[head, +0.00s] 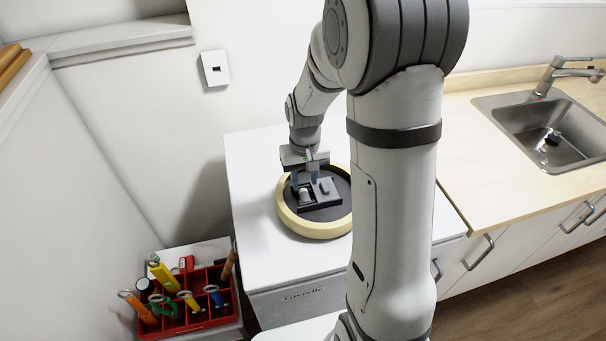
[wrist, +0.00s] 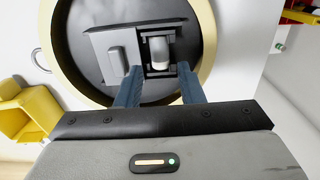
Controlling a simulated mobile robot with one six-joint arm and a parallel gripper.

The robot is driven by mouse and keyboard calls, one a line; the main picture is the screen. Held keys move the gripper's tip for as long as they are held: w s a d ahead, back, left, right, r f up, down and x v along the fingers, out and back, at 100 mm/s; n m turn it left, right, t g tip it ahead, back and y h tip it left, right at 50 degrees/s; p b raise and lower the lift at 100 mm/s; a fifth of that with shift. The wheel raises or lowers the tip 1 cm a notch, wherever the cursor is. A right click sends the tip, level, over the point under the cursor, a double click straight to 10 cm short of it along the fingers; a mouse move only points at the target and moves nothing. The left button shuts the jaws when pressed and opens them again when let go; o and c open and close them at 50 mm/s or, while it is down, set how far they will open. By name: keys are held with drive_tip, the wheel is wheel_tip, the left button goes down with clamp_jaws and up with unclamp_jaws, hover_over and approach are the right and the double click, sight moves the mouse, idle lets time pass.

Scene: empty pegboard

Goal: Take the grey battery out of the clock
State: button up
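The round clock (head: 318,229) lies face down on a white worktop, with a pale yellow rim and dark back; it also shows in the wrist view (wrist: 208,45). A grey battery (wrist: 160,52) sits in the open compartment of its back, with a lighter end nearest my gripper. A grey raised block (wrist: 117,60) is beside the compartment. My gripper (wrist: 158,80) is open, its two blue-grey fingers apart on either side of the compartment's near end, with nothing between them. In the head view my gripper (head: 306,182) is over the clock's back; contact cannot be told.
A red divided tool box (head: 190,320) with several coloured handles stands lower left. A wooden counter with a metal sink (head: 545,135) is at the right. The white worktop (head: 265,255) is clear around the clock. A yellow object (wrist: 25,105) shows at left in the wrist view.

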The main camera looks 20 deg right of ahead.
sight(305, 194)
wheel_tip(305, 194, down, 4)
drive_tip(key=shift+b, duration=1.2)
drive_tip(key=shift+s+f+b, duration=0.55)
drive_tip(key=shift+f+b, duration=0.25)
drive_tip(key=shift+f, duration=0.05)
drive_tip(key=shift+w+f, duration=0.4)
drive_tip(key=shift+w, duration=0.25)
drive_tip(key=shift+s+r, duration=0.25)
drive_tip(key=shift+w, duration=0.15)
drive_tip(key=shift+c, duration=1.4)
drive_tip(key=shift+r, duration=0.1)
drive_tip(key=c, duration=0.4)
drive_tip(key=shift+o, duration=0.3)
drive_tip(key=shift+o, duration=0.4)
drive_tip(key=shift+d, duration=0.15)
